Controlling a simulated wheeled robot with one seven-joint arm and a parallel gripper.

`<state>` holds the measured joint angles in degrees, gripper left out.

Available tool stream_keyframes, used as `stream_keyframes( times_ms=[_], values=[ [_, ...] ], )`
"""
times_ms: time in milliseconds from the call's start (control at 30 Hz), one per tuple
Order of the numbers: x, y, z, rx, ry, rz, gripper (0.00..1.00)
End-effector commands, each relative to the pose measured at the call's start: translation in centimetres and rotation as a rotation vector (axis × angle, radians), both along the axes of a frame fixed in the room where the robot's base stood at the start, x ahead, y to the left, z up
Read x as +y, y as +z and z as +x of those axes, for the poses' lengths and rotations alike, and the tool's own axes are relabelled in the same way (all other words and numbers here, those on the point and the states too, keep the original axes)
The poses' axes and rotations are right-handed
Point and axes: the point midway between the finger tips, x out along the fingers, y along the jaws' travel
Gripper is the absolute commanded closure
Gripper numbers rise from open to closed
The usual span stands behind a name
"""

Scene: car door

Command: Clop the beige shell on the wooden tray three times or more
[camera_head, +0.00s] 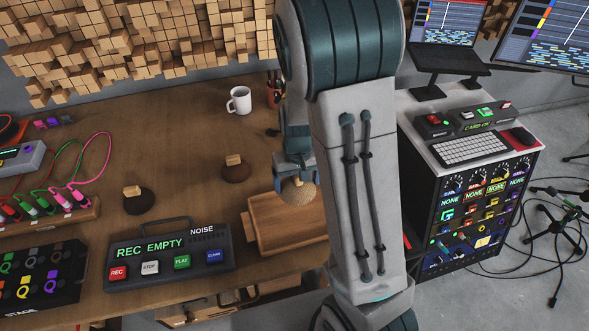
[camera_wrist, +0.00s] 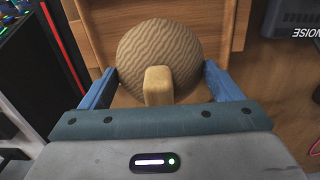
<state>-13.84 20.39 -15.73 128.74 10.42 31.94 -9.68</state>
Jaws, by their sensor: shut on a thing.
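The beige shell (camera_wrist: 160,52) is a round, ridged dome with a block-shaped wooden handle (camera_wrist: 158,86) on top. My gripper (camera_wrist: 158,88) is shut on that handle, with one blue finger on each side. In the head view the beige shell (camera_head: 298,192) shows below my gripper (camera_head: 296,181), over the wooden tray (camera_head: 285,222). The wooden tray (camera_wrist: 222,14) also shows behind the shell in the wrist view. I cannot tell whether the shell touches the tray. My arm hides the tray's right part in the head view.
Two dark shells with wooden handles, one brown (camera_head: 235,170) and one darker (camera_head: 138,201), stand on the table left of the tray. A recorder box reading "REC EMPTY" (camera_head: 170,258) is at the tray's front left. A white mug (camera_head: 239,100) stands farther back.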

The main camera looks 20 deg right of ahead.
Motion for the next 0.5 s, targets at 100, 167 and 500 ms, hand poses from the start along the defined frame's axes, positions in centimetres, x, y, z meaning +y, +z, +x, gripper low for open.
stream_keyframes(
  times_ms=[100,167,500],
  values=[
    [0.1,0.9,-0.6,0.001,0.001,-0.001,0.52],
    [0.1,0.9,-0.7,0.001,0.002,-0.001,0.52],
    [0.3,-1.5,-0.8,0.001,0.005,-0.001,0.52]
  ],
)
